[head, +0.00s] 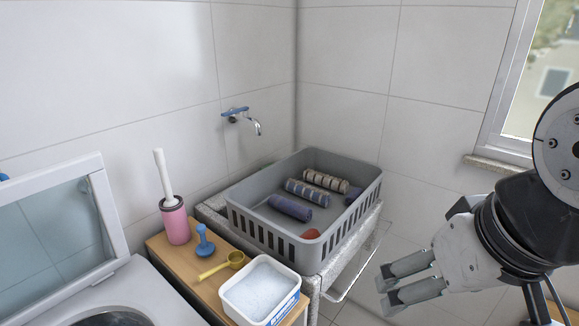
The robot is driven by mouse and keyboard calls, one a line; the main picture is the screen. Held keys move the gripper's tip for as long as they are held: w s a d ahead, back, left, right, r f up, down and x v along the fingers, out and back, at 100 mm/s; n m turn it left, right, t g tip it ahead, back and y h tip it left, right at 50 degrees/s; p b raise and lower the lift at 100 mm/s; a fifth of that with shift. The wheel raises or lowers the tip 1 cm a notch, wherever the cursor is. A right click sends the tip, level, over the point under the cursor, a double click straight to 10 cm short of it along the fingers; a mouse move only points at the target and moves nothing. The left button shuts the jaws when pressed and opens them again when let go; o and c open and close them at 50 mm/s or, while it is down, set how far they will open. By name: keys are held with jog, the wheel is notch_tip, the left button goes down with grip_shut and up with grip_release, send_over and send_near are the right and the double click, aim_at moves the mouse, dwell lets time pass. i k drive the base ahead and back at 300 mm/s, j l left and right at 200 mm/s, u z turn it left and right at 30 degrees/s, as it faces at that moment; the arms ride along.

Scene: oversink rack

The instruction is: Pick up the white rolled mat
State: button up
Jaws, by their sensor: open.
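A grey slatted basket (260,236) stands in the corner on a stone-like ledge. Several rolls lie in it. The palest is a whitish roll with brown bands (326,181) at the back, which best fits the white rolled mat. A grey-blue banded roll (306,193) lies in front of it, and a plain dark purple roll (290,208) is nearer still. Another dark roll (353,195) is partly hidden by the basket's right wall. My gripper (385,292) is at the lower right, outside the basket, open and empty, its two fingers pointing left.
A reddish item (311,234) lies at the basket's near end. A wooden top (180,263) to the left bears a pink brush holder (175,220), a blue stopper (204,242), a yellow scoop (222,266) and a tub of white powder (262,290). A tap (241,118) juts from the wall.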

aim_at(320, 179)
jog(key=i+l+u, duration=0.2)
jog(key=l, duration=0.15)
jog(key=i+l+u, duration=0.15)
jog(key=l, duration=0.2)
jog(key=i+l+u, duration=0.45)
jog(key=l, duration=0.25)
